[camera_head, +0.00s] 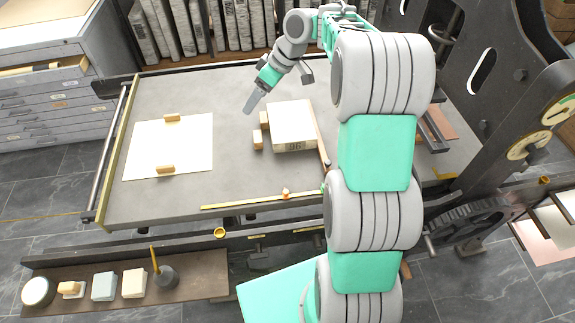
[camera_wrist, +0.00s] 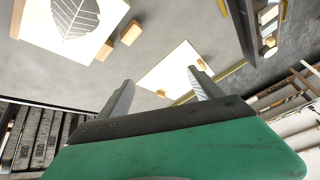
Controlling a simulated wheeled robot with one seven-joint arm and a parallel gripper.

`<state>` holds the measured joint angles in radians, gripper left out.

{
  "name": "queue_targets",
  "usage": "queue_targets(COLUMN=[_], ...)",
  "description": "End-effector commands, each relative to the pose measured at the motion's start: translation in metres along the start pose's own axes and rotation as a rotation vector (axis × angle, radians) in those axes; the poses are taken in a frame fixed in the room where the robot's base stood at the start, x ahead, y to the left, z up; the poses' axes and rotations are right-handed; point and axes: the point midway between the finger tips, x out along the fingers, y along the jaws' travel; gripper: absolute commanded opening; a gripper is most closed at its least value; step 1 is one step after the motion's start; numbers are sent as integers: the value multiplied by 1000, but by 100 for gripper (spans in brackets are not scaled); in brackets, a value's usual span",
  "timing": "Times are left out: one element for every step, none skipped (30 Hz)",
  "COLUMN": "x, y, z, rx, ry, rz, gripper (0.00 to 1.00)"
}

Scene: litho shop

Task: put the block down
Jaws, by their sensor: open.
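My gripper (camera_head: 254,103) is above the grey press bed (camera_head: 230,80), left of the pale stone (camera_head: 291,119) marked 96. In the wrist view its two fingers (camera_wrist: 161,78) are spread, with nothing between them. Two small wooden blocks, one farther back (camera_head: 264,118) and one nearer (camera_head: 257,140), lie against or close to the stone's left side. Two more wooden blocks, a back one (camera_head: 172,118) and a front one (camera_head: 166,169), lie on a white sheet (camera_head: 150,145) to the left. Which block the task means cannot be told.
A leaf drawing shows on the stone's top in the wrist view (camera_wrist: 75,25). A yellow strip (camera_head: 240,202) with an orange slider runs along the front. A lower shelf (camera_head: 195,275) holds pads and a tin. Upright slabs (camera_head: 230,25) stand behind.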

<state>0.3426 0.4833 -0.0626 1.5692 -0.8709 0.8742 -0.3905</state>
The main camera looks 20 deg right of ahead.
Motion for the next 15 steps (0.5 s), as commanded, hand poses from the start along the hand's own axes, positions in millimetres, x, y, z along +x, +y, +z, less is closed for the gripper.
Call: queue_targets(x=[-10,-14,-20,-24,-28,-33,-36,-39,-43,-46,-48,-50,-52,-53,-54], y=[-20,-31,-45,-56,-67,-81,-92,-103,-116,-126,-136,-148,-156,-163,-172], z=[-2,-1,3,6,11,19,26,34,45,54,65,80,91,102,117], rx=[46,80,129,165,201,248,284,319,367,402,437,485,518,550,591], ry=[-18,-31,-47,-58,-69,-82,-90,-98,-108,-113,-119,-126,-130,-133,-135], rz=[30,48,75,95,116,144,166,187,217,240,263,293,315,336,363], gripper=[76,76,76,76,76,76,76,76,76,76,76,76,76,76,76])
